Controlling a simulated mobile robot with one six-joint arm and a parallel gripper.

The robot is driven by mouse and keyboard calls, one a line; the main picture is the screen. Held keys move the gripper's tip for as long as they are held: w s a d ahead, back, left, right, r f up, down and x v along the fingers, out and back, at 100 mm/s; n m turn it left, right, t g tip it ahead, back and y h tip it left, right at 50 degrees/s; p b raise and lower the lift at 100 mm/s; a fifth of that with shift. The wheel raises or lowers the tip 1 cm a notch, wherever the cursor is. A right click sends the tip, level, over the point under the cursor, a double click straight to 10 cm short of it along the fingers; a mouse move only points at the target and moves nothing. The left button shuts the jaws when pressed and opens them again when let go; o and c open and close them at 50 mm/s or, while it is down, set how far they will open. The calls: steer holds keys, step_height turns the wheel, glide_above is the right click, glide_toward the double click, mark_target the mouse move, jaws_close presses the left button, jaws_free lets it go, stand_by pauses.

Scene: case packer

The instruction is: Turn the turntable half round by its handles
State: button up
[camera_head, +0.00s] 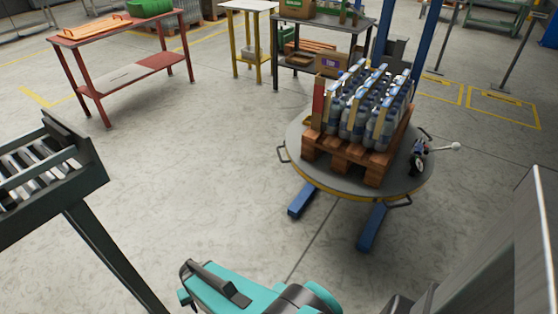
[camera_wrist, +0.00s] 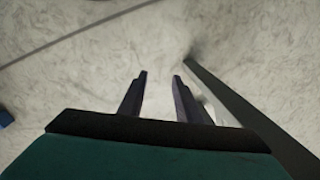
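The turntable (camera_head: 303,178) is a round grey plate with a yellow rim at the right of the head view. A wooden pallet (camera_head: 345,158) with several shrink-wrapped bottles (camera_head: 352,118) stands on the plate. My gripper (camera_wrist: 161,75) shows in the wrist view with two dark fingers apart and nothing between them, above bare floor. My teal arm is low in the head view, apart from the turntable.
A dark roller conveyor (camera_head: 50,175) stands at the left. A red table (camera_head: 120,40) and a dark table (camera_head: 325,24) stand at the back. Blue legs (camera_head: 372,226) reach out under the turntable. The middle floor is clear.

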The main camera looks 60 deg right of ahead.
steer(key=w+d+m+t+h+b, duration=0.2)
steer(key=w+d+m+t+b, duration=0.15)
steer(key=w+d, duration=0.6)
steer(key=w+d+m+t+h+b, duration=0.2)
steer(key=w+d+m+t, duration=0.4)
steer(key=d, duration=0.6)
steer(key=m+g+h+b, duration=0.2)
steer(key=m+h+b, duration=0.5)
steer(key=m+h, duration=0.75)
glide_toward(279, 153)
steer(key=v, duration=0.4)
steer(key=shift+s+f, duration=0.1)
steer(key=shift+f+x, duration=0.15)
steer(key=shift+x, duration=3.3)
steer(key=shift+f+x, duration=0.15)
steer(key=shift+x, duration=3.25)
steer(key=shift+c, duration=0.4)
